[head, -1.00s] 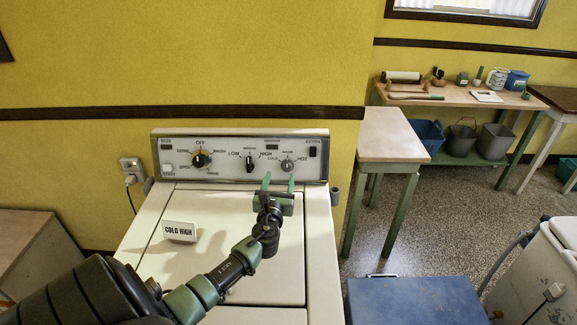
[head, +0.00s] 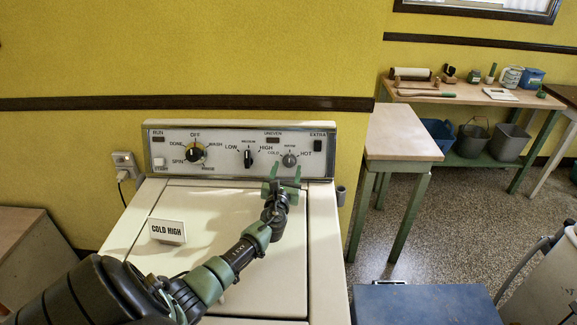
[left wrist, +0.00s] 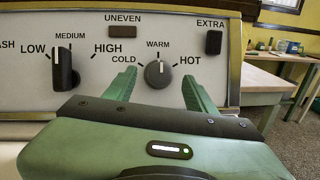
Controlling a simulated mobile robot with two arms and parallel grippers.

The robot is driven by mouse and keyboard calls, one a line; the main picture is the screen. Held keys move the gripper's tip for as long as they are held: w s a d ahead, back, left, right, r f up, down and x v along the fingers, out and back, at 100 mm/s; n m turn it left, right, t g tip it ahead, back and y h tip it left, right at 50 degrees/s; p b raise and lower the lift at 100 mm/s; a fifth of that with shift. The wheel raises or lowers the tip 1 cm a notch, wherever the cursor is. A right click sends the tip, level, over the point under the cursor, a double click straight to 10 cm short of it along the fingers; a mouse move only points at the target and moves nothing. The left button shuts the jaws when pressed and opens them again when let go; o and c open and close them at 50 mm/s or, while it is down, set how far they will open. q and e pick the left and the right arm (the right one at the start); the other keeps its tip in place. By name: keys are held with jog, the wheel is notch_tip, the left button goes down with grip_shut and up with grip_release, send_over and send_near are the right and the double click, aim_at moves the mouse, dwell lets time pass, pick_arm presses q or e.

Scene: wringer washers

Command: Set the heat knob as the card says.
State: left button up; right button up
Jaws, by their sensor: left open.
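The heat knob (head: 289,160) is a grey round knob on the washer's panel, marked COLD, WARM and HOT. In the left wrist view the knob (left wrist: 158,73) has its white mark pointing up at WARM. The card (head: 167,231) stands on the washer lid and reads COLD HIGH. My left gripper (head: 284,172) is open just in front of and below the heat knob. In the left wrist view its green fingers (left wrist: 157,84) lie to either side of the knob, with none seen touching it. My right gripper is not in view.
A black LOW, MEDIUM, HIGH knob (head: 248,158) sits left of the heat knob, its mark near MEDIUM. A cycle dial (head: 195,152) is farther left. An EXTRA switch (head: 318,145) is close on the right. A small table (head: 403,138) stands right of the washer.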

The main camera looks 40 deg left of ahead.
aim_at(289, 164)
pick_arm(q)
jog(key=x, duration=0.3)
jog(key=shift+w+a+f+b, duration=0.2)
jog(key=shift+w+b, duration=0.05)
jog(key=shift+b, duration=0.05)
jog(key=shift+r, duration=0.15)
jog(key=shift+s+d, duration=0.1)
grip_shut()
